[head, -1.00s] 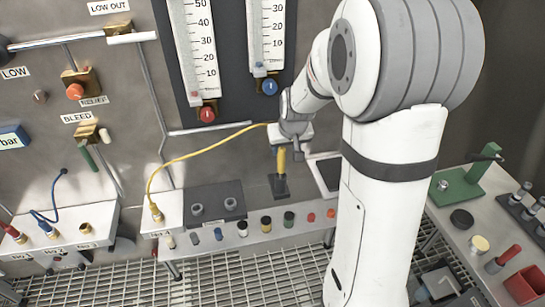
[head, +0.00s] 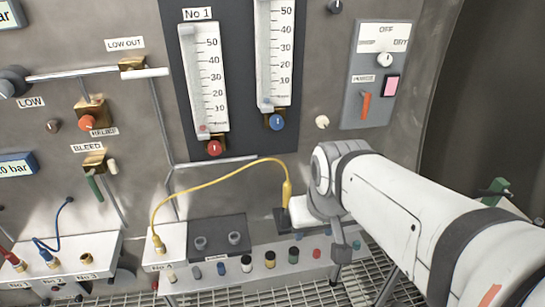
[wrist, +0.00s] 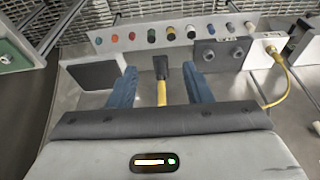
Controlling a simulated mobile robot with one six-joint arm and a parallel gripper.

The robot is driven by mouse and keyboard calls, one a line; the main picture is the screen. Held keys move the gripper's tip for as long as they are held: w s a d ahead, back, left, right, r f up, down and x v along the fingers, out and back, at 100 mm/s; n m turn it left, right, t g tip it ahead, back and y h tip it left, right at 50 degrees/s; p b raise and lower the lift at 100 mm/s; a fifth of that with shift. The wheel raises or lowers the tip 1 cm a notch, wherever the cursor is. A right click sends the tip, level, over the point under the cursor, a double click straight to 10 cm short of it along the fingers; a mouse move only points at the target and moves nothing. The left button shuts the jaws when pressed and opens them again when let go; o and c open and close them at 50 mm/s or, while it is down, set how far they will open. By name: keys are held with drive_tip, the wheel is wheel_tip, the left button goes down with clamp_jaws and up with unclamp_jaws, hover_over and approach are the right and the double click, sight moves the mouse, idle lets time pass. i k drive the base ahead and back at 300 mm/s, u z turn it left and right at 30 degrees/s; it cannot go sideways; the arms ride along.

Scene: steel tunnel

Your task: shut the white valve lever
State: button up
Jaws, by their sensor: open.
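The white valve lever (head: 151,72) is at the upper left of the head view, under the LOW OUT label. It lies nearly level, in line with the pipe, at a brass valve body (head: 132,64). My gripper (wrist: 161,88) is well below and right of it, low by the wall. Its blue fingers are open in the wrist view, with a yellow plug (wrist: 162,92) between them and gaps on both sides. The plug also shows in the head view (head: 287,193), above a dark block. My fingers are hidden or unclear in the head view. The lever is outside the wrist view.
A yellow cable (head: 205,185) loops from the plug to a white box (head: 163,243). A ledge with several coloured caps (head: 247,264) runs below. Gauges (head: 206,75), a green BLEED lever (head: 95,188) and a switch panel (head: 376,75) are on the wall.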

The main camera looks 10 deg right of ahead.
sight(131, 73)
drive_tip(key=z, duration=0.05)
drive_tip(key=k, duration=0.5)
drive_tip(key=u, duration=0.85)
drive_tip(key=i, duration=0.9)
drive_tip(key=z, duration=0.2)
